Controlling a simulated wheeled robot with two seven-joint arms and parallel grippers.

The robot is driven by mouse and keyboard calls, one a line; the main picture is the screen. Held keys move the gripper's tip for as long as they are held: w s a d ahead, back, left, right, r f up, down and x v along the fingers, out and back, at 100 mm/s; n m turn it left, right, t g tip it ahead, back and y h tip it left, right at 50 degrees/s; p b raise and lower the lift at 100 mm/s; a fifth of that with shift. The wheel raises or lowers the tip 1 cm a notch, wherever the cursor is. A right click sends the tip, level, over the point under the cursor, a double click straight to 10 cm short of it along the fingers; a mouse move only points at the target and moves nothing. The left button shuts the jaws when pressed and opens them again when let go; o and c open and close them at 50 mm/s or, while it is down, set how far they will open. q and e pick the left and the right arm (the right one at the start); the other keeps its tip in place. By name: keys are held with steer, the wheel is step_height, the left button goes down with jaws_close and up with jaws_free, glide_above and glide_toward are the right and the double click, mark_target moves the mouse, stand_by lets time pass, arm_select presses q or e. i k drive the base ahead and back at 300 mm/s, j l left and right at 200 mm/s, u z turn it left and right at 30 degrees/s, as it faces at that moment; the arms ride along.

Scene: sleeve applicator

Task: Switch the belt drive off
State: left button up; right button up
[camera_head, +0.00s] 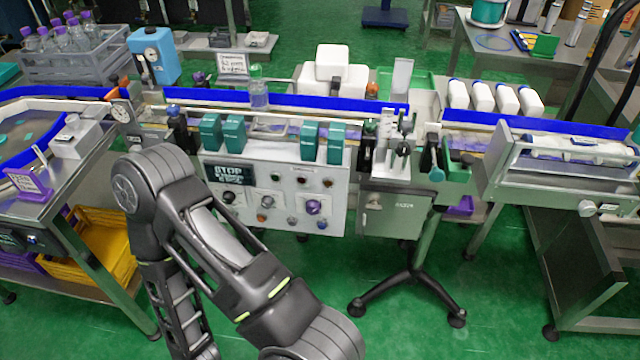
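A white control panel (335,212) hangs on the front of the conveyor. It has a dark display (229,174) with large light lettering that seems to begin with "STOP". Around it are a black knob (229,197), a purple-centred knob (313,207), and several small round buttons or lamps in red, orange, blue and grey. Their labels are too small to read, so I cannot tell which one is the belt drive switch or how it is set. One of my arms is bent in front of the panel's lower left. Neither of my grippers is in view.
Teal blocks (233,136) stand along the panel's top edge. A grey cabinet (393,214) adjoins it on the right, above a black wheeled stand foot (408,290). A side table (40,208) with a yellow crate (100,250) stands left. Green floor is clear below the panel.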

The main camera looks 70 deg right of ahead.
mark_target(313, 207)
steer(key=z, duration=2)
